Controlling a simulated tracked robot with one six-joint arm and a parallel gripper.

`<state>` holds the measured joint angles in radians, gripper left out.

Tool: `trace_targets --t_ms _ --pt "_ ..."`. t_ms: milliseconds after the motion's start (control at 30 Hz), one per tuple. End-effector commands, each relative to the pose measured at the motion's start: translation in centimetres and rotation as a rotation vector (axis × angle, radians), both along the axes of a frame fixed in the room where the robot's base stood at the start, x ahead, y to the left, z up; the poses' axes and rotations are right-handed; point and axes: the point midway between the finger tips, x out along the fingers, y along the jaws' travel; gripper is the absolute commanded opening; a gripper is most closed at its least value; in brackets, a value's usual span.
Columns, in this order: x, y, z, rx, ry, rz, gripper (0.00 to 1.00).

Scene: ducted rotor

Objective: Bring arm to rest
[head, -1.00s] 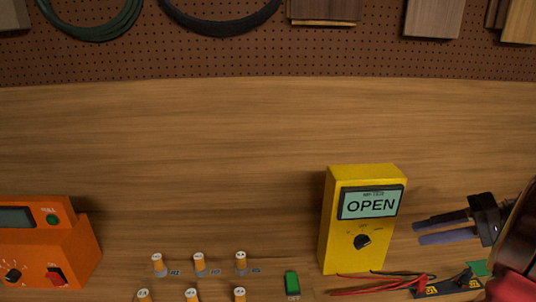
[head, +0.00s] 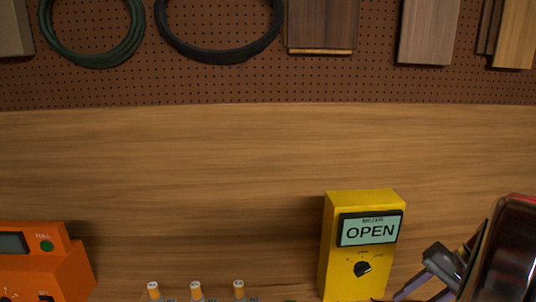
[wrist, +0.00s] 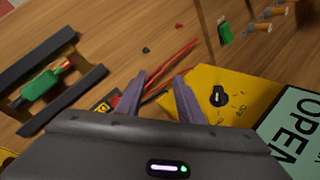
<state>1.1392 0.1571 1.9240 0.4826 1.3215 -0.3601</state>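My gripper (head: 425,290) is at the lower right of the head view, right of the yellow meter, with its fingers pointing down and left. In the wrist view my gripper (wrist: 158,88) has its two grey-purple fingers spread apart, with no object held between them. The yellow meter (head: 335,240) stands upright and its display reads OPEN. It also shows in the wrist view (wrist: 210,82), close to the right finger. The lower part of my gripper is cut off by the head view's bottom edge.
Red leads (wrist: 170,68) lie on the bench beyond the fingers. A dark two-rail holder (wrist: 40,55) with a green piece (wrist: 42,90) is at left. Several orange-and-white cylinders (head: 196,290) and an orange device (head: 45,275) stand left of the meter. A pegboard (head: 200,85) is behind.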

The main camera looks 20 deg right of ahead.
Motion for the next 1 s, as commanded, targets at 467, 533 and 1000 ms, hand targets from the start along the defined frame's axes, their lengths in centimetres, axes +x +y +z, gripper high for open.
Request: trace_targets --t_ms 467,533,1000 --pt "1.4 10.4 0.5 -0.313 0.113 0.144 0.34" --pt "1.5 11.8 0.7 -0.358 0.108 0.172 0.34" --pt "1.5 21.1 2.2 -0.606 -0.016 0.412 0.34"
